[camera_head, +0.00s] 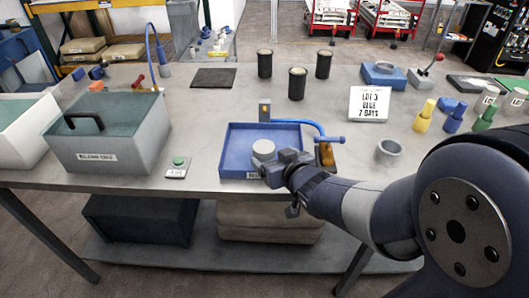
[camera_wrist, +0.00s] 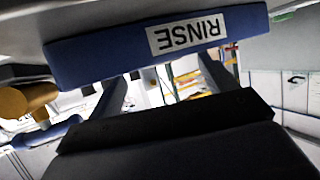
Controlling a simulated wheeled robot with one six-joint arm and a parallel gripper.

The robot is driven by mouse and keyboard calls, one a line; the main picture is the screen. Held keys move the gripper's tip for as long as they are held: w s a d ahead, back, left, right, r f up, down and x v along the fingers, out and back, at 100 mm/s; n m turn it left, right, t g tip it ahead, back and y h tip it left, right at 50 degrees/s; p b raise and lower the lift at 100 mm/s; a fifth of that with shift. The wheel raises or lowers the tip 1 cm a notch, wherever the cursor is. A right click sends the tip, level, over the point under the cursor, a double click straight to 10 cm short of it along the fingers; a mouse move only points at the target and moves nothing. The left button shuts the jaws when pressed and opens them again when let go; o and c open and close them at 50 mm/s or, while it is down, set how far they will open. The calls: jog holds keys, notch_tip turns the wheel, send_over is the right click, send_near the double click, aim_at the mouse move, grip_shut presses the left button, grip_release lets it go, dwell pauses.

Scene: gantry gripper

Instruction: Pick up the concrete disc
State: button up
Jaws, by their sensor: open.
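The concrete disc (camera_head: 263,149) is a pale grey round piece, seen in the head view inside the blue tray (camera_head: 236,138), near the tray's front right part. My gripper (camera_head: 272,174) is at the tray's front edge, just in front of the disc as seen from the head. In the wrist view, the two fingers of my gripper (camera_wrist: 166,85) are spread apart with nothing held between them. The tray's front wall (camera_wrist: 100,58), with an upside-down RINSE label (camera_wrist: 187,32), crosses in front of the fingertips. The disc is not visible in the wrist view.
A blue curved tube (camera_head: 305,124) and an orange-brown piece (camera_head: 326,154) stand right of the tray. Black cups (camera_head: 297,84), a sign (camera_head: 369,104) and a grey ring (camera_head: 388,150) are also on the table.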

aim_at(265, 148)
jog(key=shift+r+x, duration=0.15)
jog(key=shift+x, duration=1.25)
jog(key=shift+r+x, duration=0.2)
jog(key=shift+x, duration=1.2)
jog(key=shift+w, duration=0.15)
jog(key=shift+c, duration=0.6)
jog(key=c, duration=1.1)
